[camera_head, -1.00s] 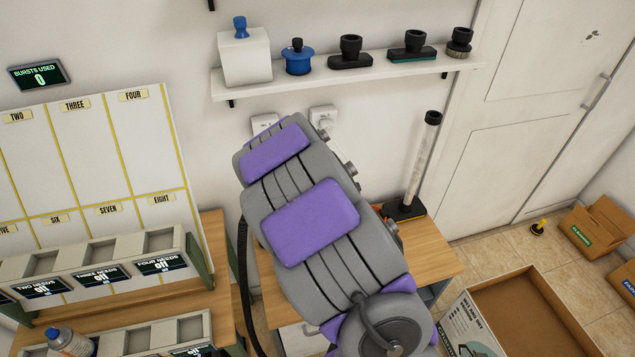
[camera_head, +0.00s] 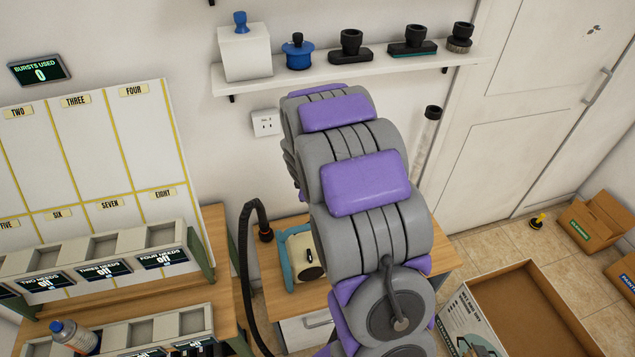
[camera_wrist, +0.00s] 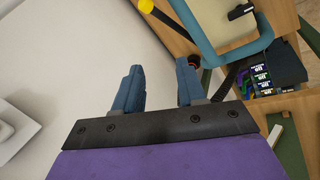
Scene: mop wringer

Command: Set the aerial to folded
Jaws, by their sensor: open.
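A cream device with a blue frame (camera_head: 303,255) stands on the wooden table behind my arm in the head view. Its blue frame also shows at the top of the wrist view (camera_wrist: 212,50). A dark rod with a yellow ball tip (camera_wrist: 146,6) shows at the top edge of the wrist view, left of that frame; it looks like the aerial, but its base is out of view. My gripper (camera_wrist: 158,82) is open and empty, its two blue-grey fingers apart, below the rod in the picture and not touching it. My arm hides the gripper in the head view.
A black hose (camera_head: 243,270) rises left of the device. A shelf (camera_head: 350,72) with several mop heads and a white box hangs above. A stepped rack (camera_head: 95,270) stands at left, an open cardboard box (camera_head: 520,310) at lower right. A socket (camera_head: 265,123) is on the wall.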

